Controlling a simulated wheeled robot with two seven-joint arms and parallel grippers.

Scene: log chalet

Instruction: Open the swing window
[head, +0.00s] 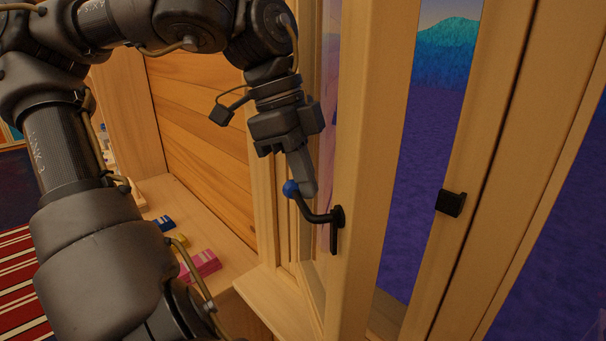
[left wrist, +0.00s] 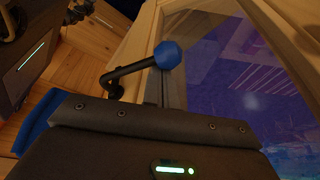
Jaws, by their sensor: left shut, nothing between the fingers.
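The swing window's wooden sash (head: 362,150) stands swung away from its frame (head: 475,170), and the purple outdoors shows through the gap. Its black handle (head: 336,222) has a lever ending in a blue knob (head: 290,188). My left gripper (head: 308,188) points down with its fingers shut and empty, right beside the knob; I cannot tell whether they touch. In the left wrist view the blue knob (left wrist: 168,55) and black lever (left wrist: 125,72) show just beyond the dark gripper body, with the glass behind. My right gripper is out of view.
A black catch (head: 450,203) sits on the frame. A wooden ledge (head: 215,235) at the left holds a pink item (head: 199,265) and a blue item (head: 163,222). A plank wall (head: 200,120) stands behind my left arm. A red striped rug (head: 20,270) lies at far left.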

